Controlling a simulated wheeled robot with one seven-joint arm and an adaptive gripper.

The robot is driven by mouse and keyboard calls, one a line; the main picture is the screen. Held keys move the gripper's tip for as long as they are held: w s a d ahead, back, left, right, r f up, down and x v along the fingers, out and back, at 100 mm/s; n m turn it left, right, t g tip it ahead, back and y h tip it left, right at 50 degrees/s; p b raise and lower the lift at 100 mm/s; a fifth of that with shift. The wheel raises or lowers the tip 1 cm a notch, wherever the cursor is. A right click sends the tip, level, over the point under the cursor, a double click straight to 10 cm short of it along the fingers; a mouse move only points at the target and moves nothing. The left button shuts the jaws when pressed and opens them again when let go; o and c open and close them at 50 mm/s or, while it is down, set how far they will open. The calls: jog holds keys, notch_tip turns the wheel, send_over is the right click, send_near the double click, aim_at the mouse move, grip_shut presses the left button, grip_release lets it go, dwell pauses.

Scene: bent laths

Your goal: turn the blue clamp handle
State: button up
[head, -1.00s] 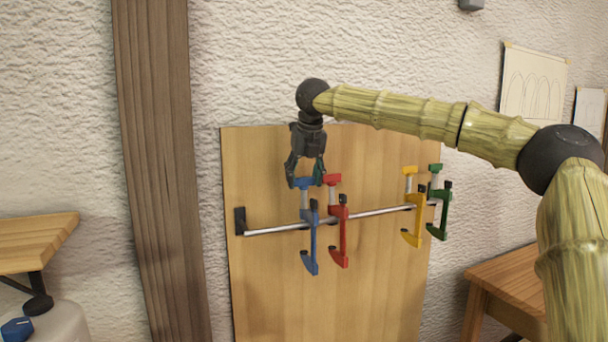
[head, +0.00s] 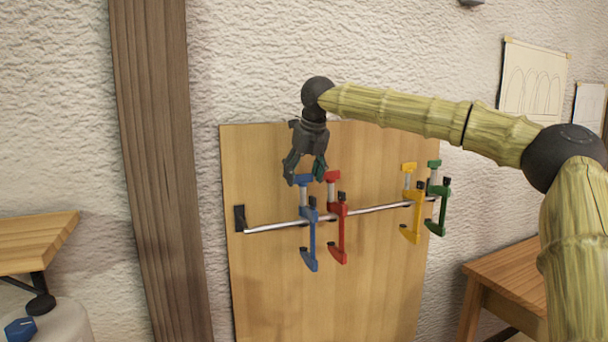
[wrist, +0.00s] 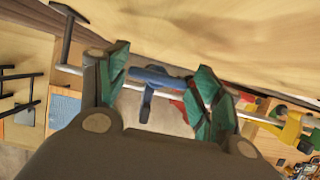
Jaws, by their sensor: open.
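The blue clamp (head: 311,240) hangs on a metal rail fixed to a wooden board. Its blue handle (head: 303,179) is a short bar at the top. My gripper (head: 304,178) points down over the blue handle, with its fingers spread to either side. In the wrist view the blue handle (wrist: 157,77) lies between the green finger pads of my gripper (wrist: 163,90), with gaps visible on both sides. My gripper is open and holds nothing. The right finger is close to the red clamp's handle; I cannot tell whether they touch.
The red clamp (head: 338,230) hangs just right of the blue one. A yellow clamp (head: 414,210) and a green clamp (head: 437,205) hang farther right on the rail (head: 375,209). The board (head: 270,280) stands against a rough white wall. A wooden post (head: 160,180) is at left.

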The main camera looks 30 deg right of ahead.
jog(key=v, duration=1.2)
dwell(0.3)
